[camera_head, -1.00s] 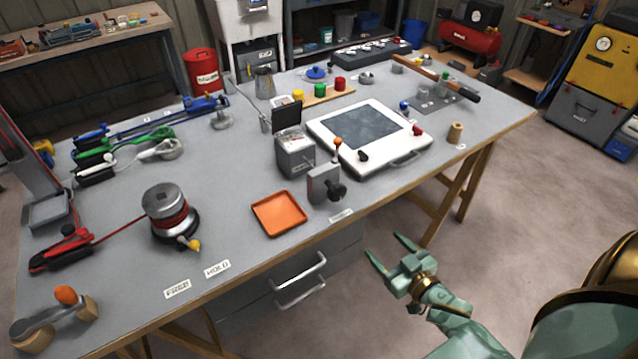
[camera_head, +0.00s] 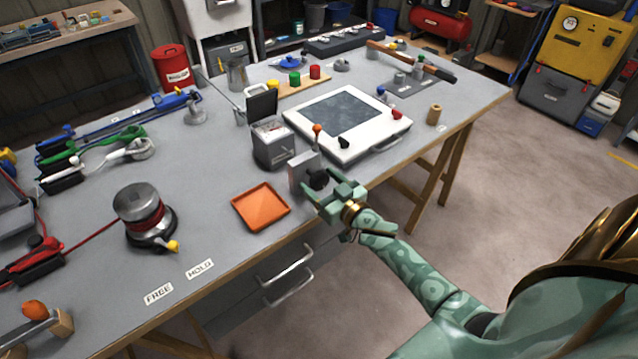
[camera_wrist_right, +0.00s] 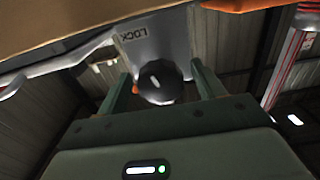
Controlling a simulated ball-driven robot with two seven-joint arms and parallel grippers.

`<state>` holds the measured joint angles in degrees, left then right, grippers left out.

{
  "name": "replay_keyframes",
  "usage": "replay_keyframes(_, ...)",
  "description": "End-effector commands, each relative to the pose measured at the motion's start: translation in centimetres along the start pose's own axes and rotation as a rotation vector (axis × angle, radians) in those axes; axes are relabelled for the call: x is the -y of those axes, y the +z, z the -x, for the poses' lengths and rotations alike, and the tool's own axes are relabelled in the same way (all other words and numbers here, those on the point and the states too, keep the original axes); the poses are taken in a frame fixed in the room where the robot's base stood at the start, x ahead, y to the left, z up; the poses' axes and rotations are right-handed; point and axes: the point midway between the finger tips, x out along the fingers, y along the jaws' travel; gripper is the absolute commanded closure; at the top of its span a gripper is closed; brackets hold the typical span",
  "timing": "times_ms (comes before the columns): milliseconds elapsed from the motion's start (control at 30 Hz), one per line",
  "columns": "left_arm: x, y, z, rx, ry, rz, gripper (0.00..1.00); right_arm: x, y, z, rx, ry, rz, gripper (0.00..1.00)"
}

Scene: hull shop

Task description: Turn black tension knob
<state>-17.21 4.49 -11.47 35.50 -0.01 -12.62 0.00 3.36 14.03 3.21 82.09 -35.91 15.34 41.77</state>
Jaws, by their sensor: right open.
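The black tension knob (camera_head: 320,180) sticks out from the front face of a small grey block (camera_head: 300,171) near the table's front edge. An orange-tipped lever (camera_head: 317,132) rises beside the block. My right gripper (camera_head: 320,188) is open at the knob, its fingers on either side of it. In the right wrist view the black knob (camera_wrist_right: 160,82) shows between the two open fingers (camera_wrist_right: 160,92), with a gap visible on each side. A grey plate marked LOCK (camera_wrist_right: 150,40) is behind it. My left gripper is not in view.
An orange tray (camera_head: 261,207) lies left of the block. A white-framed panel (camera_head: 372,158) with its own black and red knobs is close behind. A silver winch drum (camera_head: 138,203) stands further left. Drawer handles (camera_head: 287,275) jut out below the table edge.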

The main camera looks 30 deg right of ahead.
Motion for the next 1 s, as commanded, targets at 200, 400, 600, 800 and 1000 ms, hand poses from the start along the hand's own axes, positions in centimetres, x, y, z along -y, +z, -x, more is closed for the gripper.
replay_keyframes(200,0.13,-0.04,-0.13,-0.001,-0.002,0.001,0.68,0.01,0.00,-0.66,0.001,0.000,0.001,0.32)
replay_keyframes(400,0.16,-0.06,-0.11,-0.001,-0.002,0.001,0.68,0.01,-0.02,-0.63,0.001,0.000,0.001,0.46)
replay_keyframes(600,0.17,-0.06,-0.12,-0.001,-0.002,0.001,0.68,0.01,-0.02,-0.62,0.001,0.000,0.000,0.76)
replay_keyframes(800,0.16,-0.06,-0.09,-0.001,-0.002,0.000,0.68,0.00,-0.02,-0.61,0.001,0.000,0.016,0.76)
replay_keyframes(1000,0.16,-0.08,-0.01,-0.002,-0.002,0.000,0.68,-0.03,-0.04,-0.61,0.001,0.001,0.094,0.76)
